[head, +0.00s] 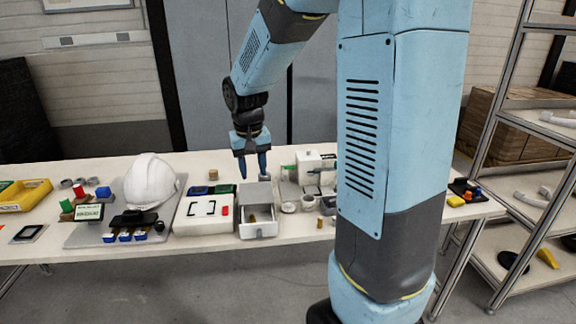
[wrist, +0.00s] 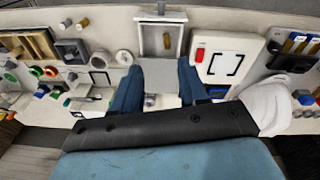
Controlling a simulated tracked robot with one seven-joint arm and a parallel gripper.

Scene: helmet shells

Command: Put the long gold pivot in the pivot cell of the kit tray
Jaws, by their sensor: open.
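A small gold piece (head: 252,218) lies inside an open white drawer (head: 258,232) in the head view. It shows in the wrist view as a gold cylinder (wrist: 166,41) in the drawer (wrist: 146,42). Another short gold-brown cylinder (wrist: 82,24) stands left of the drawer in the wrist view. I cannot tell for sure which is the long pivot. A tray with brown slots (wrist: 30,45) is at the wrist view's left; I cannot tell whether it is the kit tray. My gripper (head: 252,176) is open and empty, behind and above the drawer in the head view; its blue fingers (wrist: 157,80) show in the wrist view.
A white plate with black corner marks (head: 203,212) is left of the drawer. White rings and fixtures (head: 308,202) crowd the right side. My arm hides part of the table.

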